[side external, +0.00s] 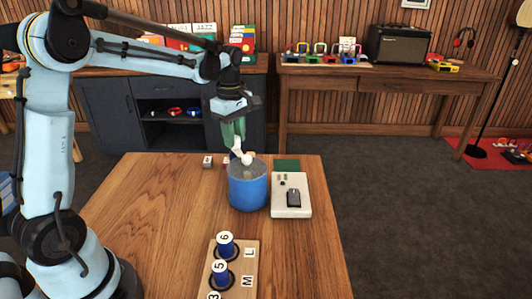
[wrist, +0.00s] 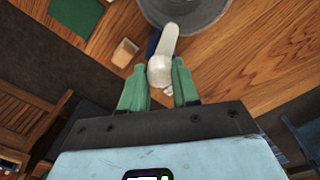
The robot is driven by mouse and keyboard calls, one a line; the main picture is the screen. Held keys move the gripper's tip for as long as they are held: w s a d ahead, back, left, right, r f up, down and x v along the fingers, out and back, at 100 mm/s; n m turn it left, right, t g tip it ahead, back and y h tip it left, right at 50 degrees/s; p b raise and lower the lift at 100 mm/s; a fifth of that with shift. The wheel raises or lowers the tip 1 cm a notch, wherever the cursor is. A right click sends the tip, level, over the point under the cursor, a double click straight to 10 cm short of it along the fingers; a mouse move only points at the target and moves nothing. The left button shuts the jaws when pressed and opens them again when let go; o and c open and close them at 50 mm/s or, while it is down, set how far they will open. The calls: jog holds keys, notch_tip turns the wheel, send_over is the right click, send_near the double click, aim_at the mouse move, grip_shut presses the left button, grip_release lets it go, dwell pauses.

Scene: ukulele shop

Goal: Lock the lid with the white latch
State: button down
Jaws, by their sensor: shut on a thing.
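A blue canister (side external: 248,192) with a grey top (side external: 252,169) stands upright on the wooden table. The white latch (side external: 246,158) shows at the canister's top rim, just below my green-fingered gripper (side external: 236,141). In the wrist view, the rounded white end of the latch (wrist: 160,70) lies between the fingers of my gripper (wrist: 159,78), which is shut on it. The latch's arm runs from there towards the grey round top (wrist: 190,14). The latch's hinge is hard to make out.
A white box (side external: 291,206) with a dark part on it stands close right of the canister, with a green pad (side external: 286,164) behind. A numbered board (side external: 240,262) with blue cylinders lies in front. A small block (side external: 208,161) stands behind left. The table's left side is clear.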

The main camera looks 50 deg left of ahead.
dwell(0.4)
jog(key=c, duration=0.8)
grip_release()
jog(key=shift+r, duration=0.1)
notch_tip(320, 180, up, 12)
jog(key=shift+f, duration=0.1)
jog(key=shift+s, duration=0.1)
jog(key=s+d+f+m+t, duration=0.2)
jog(key=s+d+f+m, duration=0.1)
jog(key=m, duration=0.3)
jog(key=s+d+f+m+t, duration=0.2)
jog(key=s+d+f+m, duration=0.1)
jog(key=s+d+m, duration=0.2)
jog(key=s+d+f+m+t, duration=0.3)
jog(key=s+d+f+m, duration=0.1)
jog(key=m, duration=0.4)
jog(key=shift+s+m, duration=0.3)
jog(key=shift+s, duration=0.1)
